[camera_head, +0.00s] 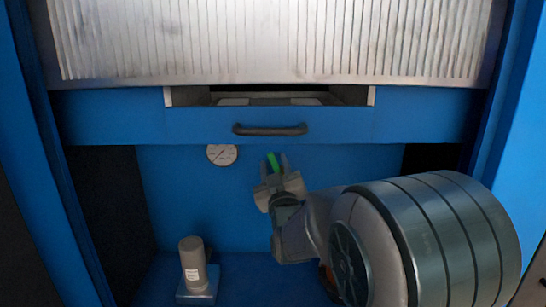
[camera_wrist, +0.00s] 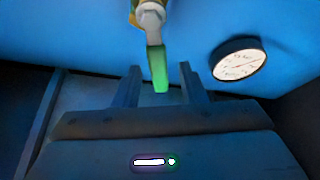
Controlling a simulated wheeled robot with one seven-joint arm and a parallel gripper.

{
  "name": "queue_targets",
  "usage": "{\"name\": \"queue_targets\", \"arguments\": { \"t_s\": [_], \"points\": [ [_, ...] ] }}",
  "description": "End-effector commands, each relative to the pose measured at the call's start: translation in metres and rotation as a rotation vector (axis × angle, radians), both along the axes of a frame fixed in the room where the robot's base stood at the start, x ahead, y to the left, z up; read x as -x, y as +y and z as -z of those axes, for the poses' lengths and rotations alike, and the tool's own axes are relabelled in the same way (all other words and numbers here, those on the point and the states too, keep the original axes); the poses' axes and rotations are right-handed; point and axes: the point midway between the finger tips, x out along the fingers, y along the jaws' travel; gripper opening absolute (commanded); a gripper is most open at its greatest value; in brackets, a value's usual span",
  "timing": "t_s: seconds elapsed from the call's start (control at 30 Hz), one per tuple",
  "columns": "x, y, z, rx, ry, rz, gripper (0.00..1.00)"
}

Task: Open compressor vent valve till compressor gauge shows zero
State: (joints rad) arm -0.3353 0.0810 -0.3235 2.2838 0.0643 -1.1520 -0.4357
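The compressor gauge (camera_head: 222,154) is a round white dial on the blue back panel, left of my gripper. It also shows in the wrist view (camera_wrist: 239,63) at the upper right; its reading is too small to tell. The vent valve has a green lever (camera_wrist: 158,68) on a metal stem with a brass part at the top of the wrist view. In the head view the green lever (camera_head: 273,161) shows at my gripper's tips. My gripper (camera_wrist: 159,80) is open, its two fingers on either side of the lever's end, with gaps visible on both sides.
Above is a blue drawer with a black handle (camera_head: 270,130), slightly open, under a ribbed metal surface (camera_head: 270,40). A grey cylinder (camera_head: 193,264) with a label stands on a small base at the lower left. Blue side walls flank the recess.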

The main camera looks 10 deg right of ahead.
Motion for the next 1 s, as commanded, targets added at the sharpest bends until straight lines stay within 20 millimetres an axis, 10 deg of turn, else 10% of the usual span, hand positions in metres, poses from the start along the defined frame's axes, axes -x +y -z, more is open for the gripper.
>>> {"name": "queue_targets", "arguments": {
  "t_s": [0.6, 0.77, 1.0],
  "points": [
    [-0.030, -0.001, -0.011, 0.000, 0.001, 0.000, 0.37],
    [-0.030, -0.001, -0.011, 0.000, 0.001, 0.000, 0.00],
    [-0.030, 0.001, -0.011, 0.007, 0.002, -0.004, 0.00]
  ]
}}
